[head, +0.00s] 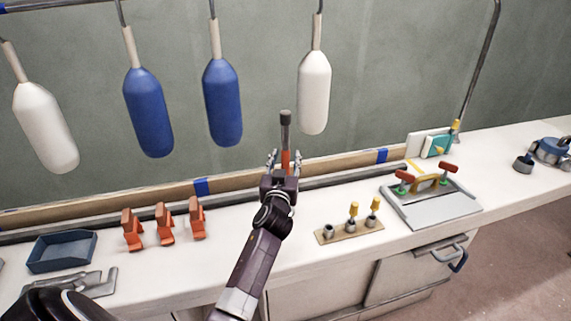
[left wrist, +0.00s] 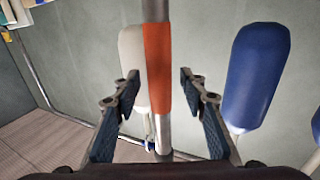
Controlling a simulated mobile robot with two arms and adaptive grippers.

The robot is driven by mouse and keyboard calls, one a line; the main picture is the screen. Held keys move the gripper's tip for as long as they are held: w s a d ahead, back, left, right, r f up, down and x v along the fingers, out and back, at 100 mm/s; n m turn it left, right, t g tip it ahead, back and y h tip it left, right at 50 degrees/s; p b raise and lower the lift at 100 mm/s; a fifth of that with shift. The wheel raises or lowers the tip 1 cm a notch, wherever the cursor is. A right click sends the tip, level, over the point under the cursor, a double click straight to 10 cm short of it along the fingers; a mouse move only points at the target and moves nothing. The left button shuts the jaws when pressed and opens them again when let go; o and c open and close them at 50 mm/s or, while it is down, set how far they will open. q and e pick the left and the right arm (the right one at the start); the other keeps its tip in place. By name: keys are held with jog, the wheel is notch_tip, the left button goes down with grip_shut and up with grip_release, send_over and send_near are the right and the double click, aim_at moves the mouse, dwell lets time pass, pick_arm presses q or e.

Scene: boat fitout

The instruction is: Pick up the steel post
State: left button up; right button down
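The steel post (head: 286,132) stands upright near the back of the bench, with a dark cap on top and an orange band lower down. In the left wrist view the post (left wrist: 157,65) runs through the middle of the picture, orange band included. My left gripper (head: 284,161) is at the band's height; its fingers hide the lower post in the head view. In the left wrist view the gripper (left wrist: 160,95) is open, one finger on each side of the post, with a visible gap to both. My right gripper is in neither view.
Blue and white fenders (head: 223,105) hang behind the bench. Orange clamp-like pieces (head: 164,224) and a blue tray (head: 62,252) stand left of my arm. A tan block with small fittings (head: 349,232) and a grey board with red-handled parts (head: 437,211) lie to the right.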

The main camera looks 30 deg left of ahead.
pick_arm(q)
jog(key=shift+w, duration=0.1)
grip_shut()
jog(key=shift+r, duration=0.1)
dwell(0.4)
